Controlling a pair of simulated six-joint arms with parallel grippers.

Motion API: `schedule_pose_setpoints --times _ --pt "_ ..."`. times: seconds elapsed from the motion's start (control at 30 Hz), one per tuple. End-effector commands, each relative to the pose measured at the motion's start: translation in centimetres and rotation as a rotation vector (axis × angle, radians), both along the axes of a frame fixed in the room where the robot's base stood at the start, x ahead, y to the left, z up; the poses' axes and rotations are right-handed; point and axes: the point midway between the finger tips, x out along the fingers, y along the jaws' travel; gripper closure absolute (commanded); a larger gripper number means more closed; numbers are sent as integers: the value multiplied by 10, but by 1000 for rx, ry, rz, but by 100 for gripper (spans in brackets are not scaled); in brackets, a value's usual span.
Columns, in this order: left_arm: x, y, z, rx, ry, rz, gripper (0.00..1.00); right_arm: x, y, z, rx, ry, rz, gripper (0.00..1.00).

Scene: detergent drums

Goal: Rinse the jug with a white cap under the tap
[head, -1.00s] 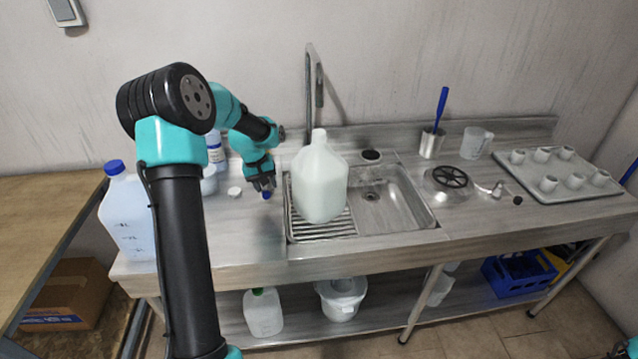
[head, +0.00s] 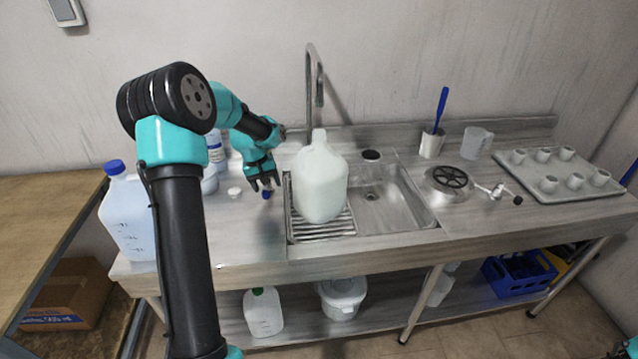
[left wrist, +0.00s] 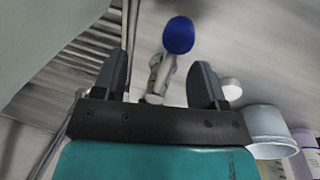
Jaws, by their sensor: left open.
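The translucent whitish jug (head: 320,183) with a white cap (head: 319,135) stands upright on the ribbed drainer of the sink, in front of the tall metal tap (head: 309,85). I see no water stream. My left gripper (head: 265,187) is open, left of the jug and low over the counter. In the left wrist view, a metal piece with a round blue knob (left wrist: 178,35) shows between and beyond the open fingers (left wrist: 162,75); contact is not visible. My right gripper is out of view.
A blue-capped jug (head: 127,215) stands at the counter's left end. A small white cap (head: 235,192) and bottles (head: 214,150) are near my left gripper. The sink basin (head: 385,205) is empty. A tray of cups (head: 560,185) lies at the right.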

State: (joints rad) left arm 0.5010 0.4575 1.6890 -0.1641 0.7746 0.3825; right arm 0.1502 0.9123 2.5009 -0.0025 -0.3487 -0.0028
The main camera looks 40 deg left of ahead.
Motion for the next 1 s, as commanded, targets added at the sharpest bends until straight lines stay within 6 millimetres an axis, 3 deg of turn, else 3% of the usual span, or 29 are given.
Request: schedule_pose_setpoints --times 1.0 --pt "-4 4 42 0 0 0 34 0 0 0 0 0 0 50"
